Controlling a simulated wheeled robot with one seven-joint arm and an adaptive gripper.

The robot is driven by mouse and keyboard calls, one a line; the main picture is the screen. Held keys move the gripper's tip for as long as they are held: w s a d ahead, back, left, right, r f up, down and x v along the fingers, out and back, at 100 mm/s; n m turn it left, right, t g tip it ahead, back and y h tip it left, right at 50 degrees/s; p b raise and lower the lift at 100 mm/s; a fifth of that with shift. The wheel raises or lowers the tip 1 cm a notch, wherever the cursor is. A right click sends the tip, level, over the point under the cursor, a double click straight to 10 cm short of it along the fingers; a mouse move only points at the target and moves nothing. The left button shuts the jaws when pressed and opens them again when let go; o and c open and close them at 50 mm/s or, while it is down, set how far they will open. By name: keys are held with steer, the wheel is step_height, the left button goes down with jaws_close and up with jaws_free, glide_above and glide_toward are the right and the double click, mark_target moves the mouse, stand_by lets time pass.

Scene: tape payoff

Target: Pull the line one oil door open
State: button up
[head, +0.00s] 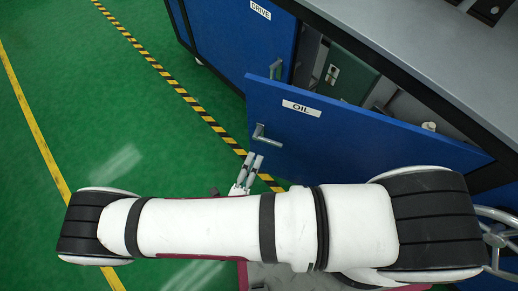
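The blue door labelled OIL (355,135) stands partly open in the head view, swung out from the cabinet, with a gap along its top edge showing the inside. Its metal lever handle (265,137) is on the door's left part, below the label. My gripper (254,158) is just below the handle in the picture, with its two fingers close together and pointing up toward it. I see no clear contact with the handle. Whether the fingers are fully shut is too small to tell. My white arm hides the floor in front and the door's lower right part.
The blue DRIVE door (240,38) with its own handle is at the left of the cabinet. A green box (345,75) sits inside the opening. The grey cabinet top (430,45) overhangs at the right. A handwheel (497,238) is at the right edge. Green floor at left is clear.

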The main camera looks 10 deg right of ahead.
steer(key=shift+v, duration=1.45)
